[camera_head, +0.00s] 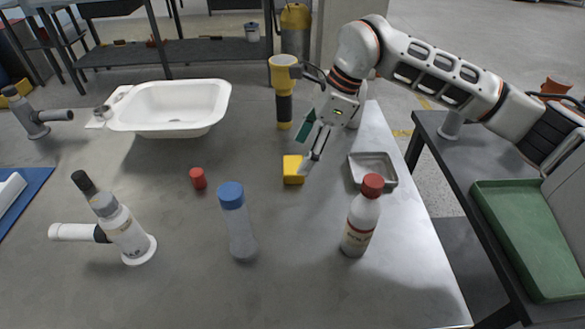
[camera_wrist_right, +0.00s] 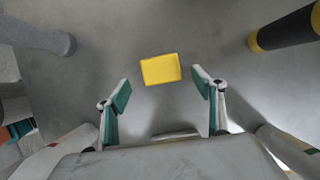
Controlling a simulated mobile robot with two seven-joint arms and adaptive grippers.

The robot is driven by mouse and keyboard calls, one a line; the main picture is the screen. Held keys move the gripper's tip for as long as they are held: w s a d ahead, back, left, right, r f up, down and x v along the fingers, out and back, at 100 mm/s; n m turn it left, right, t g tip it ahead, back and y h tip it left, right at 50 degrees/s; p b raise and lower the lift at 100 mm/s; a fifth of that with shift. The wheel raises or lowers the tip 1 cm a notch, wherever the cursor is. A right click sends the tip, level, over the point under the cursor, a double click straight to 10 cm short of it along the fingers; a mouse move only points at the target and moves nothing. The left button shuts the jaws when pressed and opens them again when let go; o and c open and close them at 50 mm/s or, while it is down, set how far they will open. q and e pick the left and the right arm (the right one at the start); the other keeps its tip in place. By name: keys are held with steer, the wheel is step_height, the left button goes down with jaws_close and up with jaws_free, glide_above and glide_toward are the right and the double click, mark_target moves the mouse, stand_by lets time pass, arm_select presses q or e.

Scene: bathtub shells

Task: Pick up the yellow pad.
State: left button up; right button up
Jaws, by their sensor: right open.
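The yellow pad (camera_head: 293,170) is a small block lying on the grey table, right of the centre in the head view. In the right wrist view the pad (camera_wrist_right: 160,69) lies flat, just beyond the fingertips and between their lines. My right gripper (camera_head: 308,147) is at the pad, with one finger hanging close to the pad's right side in the head view. In the right wrist view my right gripper (camera_wrist_right: 161,90) is open, with teal finger pads apart and nothing between them. My left gripper is not in view.
A yellow-black tool (camera_head: 284,90) stands behind the pad. A grey tray (camera_head: 372,172) and a red-capped bottle (camera_head: 361,222) are to the right. A blue-capped bottle (camera_head: 237,222) and a red cylinder (camera_head: 198,178) are to the left. A white basin (camera_head: 182,107) is farther back.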

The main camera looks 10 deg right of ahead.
mark_target(295, 164)
steer(key=x, duration=0.4)
steer(key=shift+b, duration=0.4)
steer(key=shift+w+a+f, duration=0.1)
steer(key=shift+f, duration=0.2)
steer(key=c, duration=1)
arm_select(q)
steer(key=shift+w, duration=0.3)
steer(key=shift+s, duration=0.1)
arm_select(e)
steer(key=shift+r, duration=0.1)
arm_select(q)
steer(key=p, duration=0.3)
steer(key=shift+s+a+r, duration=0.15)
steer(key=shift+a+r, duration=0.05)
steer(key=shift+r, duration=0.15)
arm_select(e)
step_height(295, 164, up, 20)
